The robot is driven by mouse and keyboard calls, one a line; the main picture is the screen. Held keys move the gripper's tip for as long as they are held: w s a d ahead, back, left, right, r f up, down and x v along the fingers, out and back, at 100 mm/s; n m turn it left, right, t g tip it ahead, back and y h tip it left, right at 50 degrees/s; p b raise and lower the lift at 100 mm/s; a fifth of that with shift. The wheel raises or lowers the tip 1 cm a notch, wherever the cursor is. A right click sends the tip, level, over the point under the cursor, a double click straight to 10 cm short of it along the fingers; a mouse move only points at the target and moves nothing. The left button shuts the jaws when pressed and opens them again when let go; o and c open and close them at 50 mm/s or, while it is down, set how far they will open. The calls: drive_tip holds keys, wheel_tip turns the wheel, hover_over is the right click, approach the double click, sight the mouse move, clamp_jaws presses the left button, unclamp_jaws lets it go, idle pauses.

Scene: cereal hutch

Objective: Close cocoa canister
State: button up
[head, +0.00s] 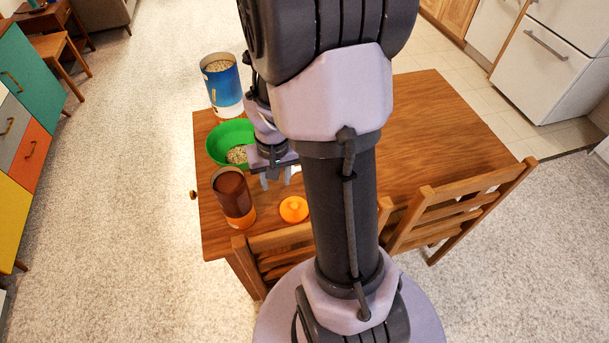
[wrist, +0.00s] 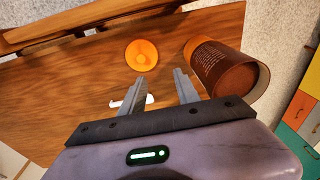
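The cocoa canister (head: 236,204) is brown with an orange base. It stands upright at the table's near left corner, its top open and brown cocoa visible inside. In the wrist view the canister (wrist: 217,62) is to the right of my fingers. Its round orange lid (head: 293,209), with a raised knob, lies flat on the table just right of the canister; it also shows in the wrist view (wrist: 141,55). My gripper (head: 276,180) is above the table, behind the lid in the head view. Its fingers (wrist: 160,82) are apart with nothing held between them.
A green bowl (head: 229,133) with cereal stands behind the canister. A tall blue and white open canister (head: 222,88) of cereal is at the back left. Wooden chairs (head: 455,210) line the near edge. The table's right side (head: 440,120) is clear. A small white object (wrist: 128,103) lies below my fingers.

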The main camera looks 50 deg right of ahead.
drive_tip(key=shift+g, duration=0.5)
drive_tip(key=d+f, duration=0.1)
drive_tip(key=f, duration=0.1)
drive_tip(key=s+d+f, duration=0.1)
drive_tip(key=f, duration=0.2)
drive_tip(key=d+f, duration=0.2)
drive_tip(key=shift+s+f, duration=0.25)
drive_tip(key=shift+s, duration=0.15)
drive_tip(key=shift+f+b, duration=1.75)
drive_tip(key=shift+f, duration=0.5)
drive_tip(key=shift+f, duration=0.1)
drive_tip(key=shift+f+b, duration=1.25)
drive_tip(key=shift+f, duration=0.05)
drive_tip(key=shift+r, duration=0.1)
